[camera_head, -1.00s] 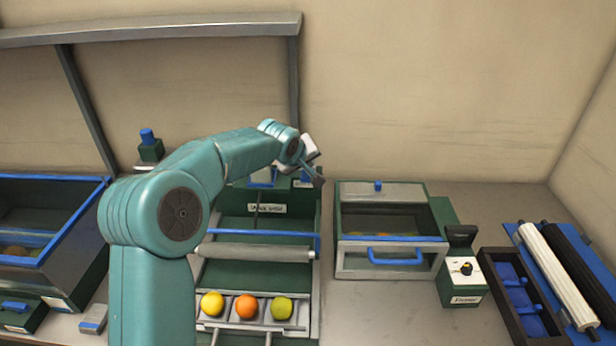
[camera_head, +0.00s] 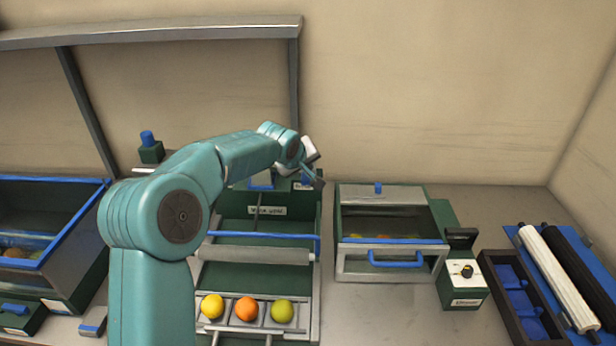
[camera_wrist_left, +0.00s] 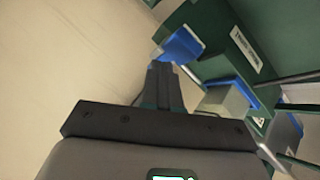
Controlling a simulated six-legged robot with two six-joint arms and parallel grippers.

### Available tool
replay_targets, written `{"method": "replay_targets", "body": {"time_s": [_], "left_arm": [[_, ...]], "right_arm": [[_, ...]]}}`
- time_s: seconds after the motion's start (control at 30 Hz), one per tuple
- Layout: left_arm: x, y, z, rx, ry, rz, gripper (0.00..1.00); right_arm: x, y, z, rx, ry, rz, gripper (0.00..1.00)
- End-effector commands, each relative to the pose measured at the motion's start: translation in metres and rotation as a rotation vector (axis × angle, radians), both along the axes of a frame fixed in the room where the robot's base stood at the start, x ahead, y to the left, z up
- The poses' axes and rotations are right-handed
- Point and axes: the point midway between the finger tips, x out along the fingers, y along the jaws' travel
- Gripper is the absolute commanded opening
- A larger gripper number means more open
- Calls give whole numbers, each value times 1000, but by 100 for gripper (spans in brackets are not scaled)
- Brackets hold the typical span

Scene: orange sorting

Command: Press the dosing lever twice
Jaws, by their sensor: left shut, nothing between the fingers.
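My left gripper (camera_head: 317,182) hangs at the back edge of the green sorting unit (camera_head: 223,210), its dark fingers pointing down. It is shut and empty. A blue piece (camera_head: 304,183) on the unit lies just left of the fingertips. In the left wrist view, the shut fingers (camera_wrist_left: 165,75) point toward a blue piece (camera_wrist_left: 181,46), and a grey block with a blue edge (camera_wrist_left: 226,103) lies to their right. I cannot tell which blue part is the dosing lever, or whether the fingers touch it. My right gripper is out of view.
A yellow fruit (camera_head: 212,306), an orange one (camera_head: 247,309) and a green one (camera_head: 283,310) sit in front slots. A glass-fronted box (camera_head: 380,192) with a blue handle stands right, beside a knob box (camera_head: 462,291). A blue-rimmed bin (camera_head: 72,224) stands left.

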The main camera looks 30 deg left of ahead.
Motion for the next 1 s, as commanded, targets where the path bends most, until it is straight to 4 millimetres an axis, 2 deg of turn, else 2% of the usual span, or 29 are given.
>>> {"method": "replay_targets", "body": {"time_s": [0.67,1.0], "left_arm": [[0,0,0,0,0,0,0],[0,0,-9,0,0,0,0]], "right_arm": [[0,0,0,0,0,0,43],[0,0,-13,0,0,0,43]]}}
